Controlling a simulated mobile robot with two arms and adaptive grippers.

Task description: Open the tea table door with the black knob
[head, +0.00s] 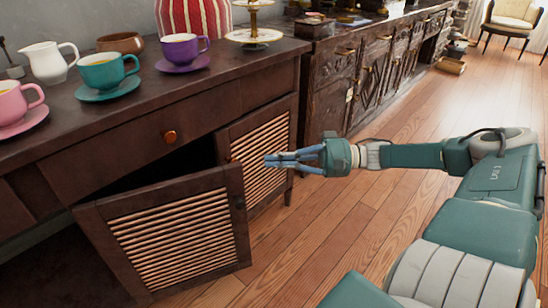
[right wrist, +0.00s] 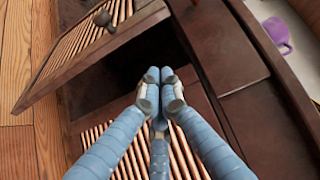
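The dark wooden tea table (head: 110,155) has two slatted doors. The left door (head: 175,238) stands swung open, with a dark gap behind it. It also shows at the upper left of the right wrist view (right wrist: 75,52), with a dark knob (right wrist: 102,18) on its frame. The right door (head: 258,150) looks closed or nearly so. My right gripper (head: 268,160) is in front of the right door in the head view. Its fingertips meet with nothing visible between them, also in the right wrist view (right wrist: 160,75), apart from the knob. My left gripper is out of view.
Cups on saucers, including a teal cup (head: 107,72) and a purple cup (head: 184,49), and a white pitcher (head: 49,63) stand on the tabletop. An orange knob (head: 170,137) is on the drawer front. Wooden floor (head: 330,225) is clear to the right.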

